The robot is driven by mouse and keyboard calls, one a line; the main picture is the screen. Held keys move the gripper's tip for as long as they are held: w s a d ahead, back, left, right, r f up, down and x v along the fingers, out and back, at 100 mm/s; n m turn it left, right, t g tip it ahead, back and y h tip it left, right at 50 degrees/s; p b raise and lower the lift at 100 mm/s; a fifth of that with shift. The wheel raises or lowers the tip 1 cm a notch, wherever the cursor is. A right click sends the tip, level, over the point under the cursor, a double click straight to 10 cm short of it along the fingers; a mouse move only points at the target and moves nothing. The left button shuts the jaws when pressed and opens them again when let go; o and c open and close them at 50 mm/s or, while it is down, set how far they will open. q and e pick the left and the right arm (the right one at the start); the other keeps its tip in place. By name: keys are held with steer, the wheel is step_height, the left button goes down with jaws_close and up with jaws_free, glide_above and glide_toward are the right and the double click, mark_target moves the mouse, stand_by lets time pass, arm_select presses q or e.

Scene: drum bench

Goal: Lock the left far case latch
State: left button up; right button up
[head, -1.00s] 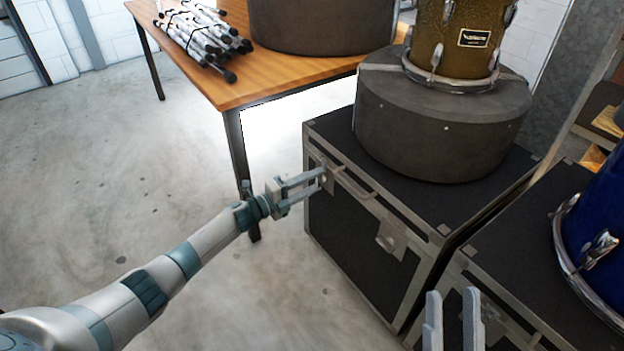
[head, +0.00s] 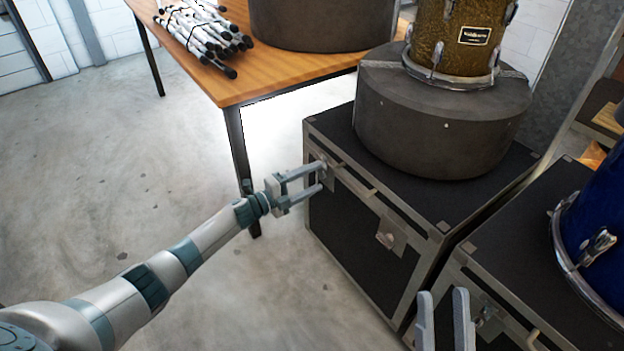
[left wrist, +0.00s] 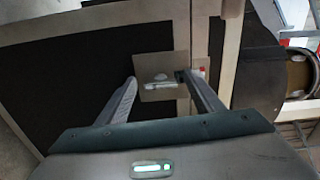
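The black case (head: 345,228) with metal edges stands in the middle of the head view. Its far latch, on a metal plate near the left end of the front face, is mostly hidden behind my left fingers. In the left wrist view the latch plate (left wrist: 158,66) shows a small light latch piece between and beyond the fingers. My left gripper (head: 322,176) is open at this plate, with nothing visibly gripped; whether a finger touches the latch I cannot tell. A second latch (head: 389,237) sits nearer on the same face. My right gripper (head: 443,294) is open and empty at the bottom.
A round dark drum case (head: 440,140) with a gold drum (head: 455,48) on it stands on the case lid. A second black case (head: 535,235) with a blue drum (head: 600,230) stands right. A wooden table (head: 290,80) is behind. The floor at left is clear.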

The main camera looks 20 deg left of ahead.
arm_select(q)
steer(key=p+v, duration=0.2)
steer(key=v, duration=1.5)
arm_select(e)
step_height(320, 180, down, 7)
steer(key=w+a+g+h, duration=0.1)
steer(key=w+g, duration=0.1)
steer(key=g, duration=0.2)
steer(key=shift+w+a+r+g, duration=0.15)
steer(key=shift+w+r+g, duration=0.05)
steer(key=shift+g, duration=0.1)
arm_select(q)
steer(key=shift+s, duration=0.2)
